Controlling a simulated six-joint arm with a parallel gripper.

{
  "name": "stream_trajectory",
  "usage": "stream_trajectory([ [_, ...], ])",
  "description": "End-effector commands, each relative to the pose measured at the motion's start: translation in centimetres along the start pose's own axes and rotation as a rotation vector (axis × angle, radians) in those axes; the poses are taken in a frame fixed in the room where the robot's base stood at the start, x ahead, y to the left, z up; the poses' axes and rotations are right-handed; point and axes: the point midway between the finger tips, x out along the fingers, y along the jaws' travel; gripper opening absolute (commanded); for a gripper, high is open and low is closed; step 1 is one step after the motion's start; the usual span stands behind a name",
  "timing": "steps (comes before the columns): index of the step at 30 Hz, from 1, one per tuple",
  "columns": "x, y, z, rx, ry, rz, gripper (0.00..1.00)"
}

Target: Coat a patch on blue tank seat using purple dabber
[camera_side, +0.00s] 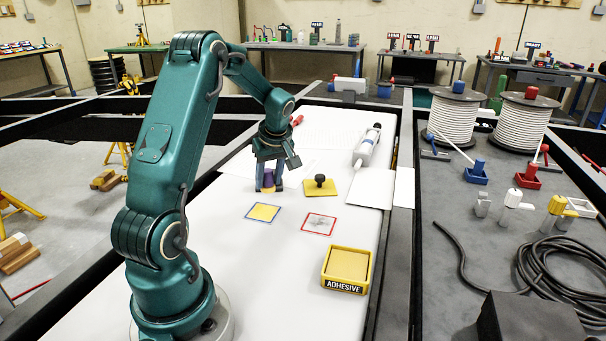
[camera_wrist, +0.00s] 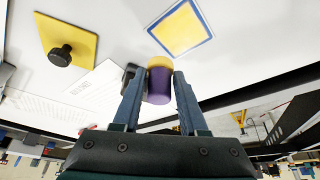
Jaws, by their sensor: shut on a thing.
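My gripper (camera_side: 267,187) is shut on the purple dabber (camera_side: 269,175), which it holds upright near the white surface, behind the blue tank seat. In the wrist view the dabber (camera_wrist: 158,88) sits between the two fingers (camera_wrist: 158,75), its yellow end towards the surface. Whether that end touches the surface I cannot tell. The blue tank seat (camera_side: 262,212) is a blue-edged square filled with yellow; it also shows in the wrist view (camera_wrist: 181,28). A yellow tray labelled ADHESIVE (camera_side: 347,266) stands at the front right with a yellow top.
A red-edged square (camera_side: 319,223) with a grey smudged middle lies right of the blue one. A yellow plate with a black knob (camera_side: 320,184) lies behind it. A white tube-shaped tool (camera_side: 367,146) lies farther back. Dark chassis rails border the white surface.

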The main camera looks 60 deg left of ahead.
Motion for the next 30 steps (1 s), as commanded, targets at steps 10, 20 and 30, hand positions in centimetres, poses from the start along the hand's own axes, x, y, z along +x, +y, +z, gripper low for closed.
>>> stream_trajectory([
  [10, -3.0, 0.1, -1.3, -0.001, 0.003, 0.004, 0.00],
  [20, -3.7, 0.0, -1.5, 0.000, 0.000, 0.001, 0.00],
  [30, -3.6, -0.1, -1.1, 0.095, -0.001, 0.039, 0.00],
])
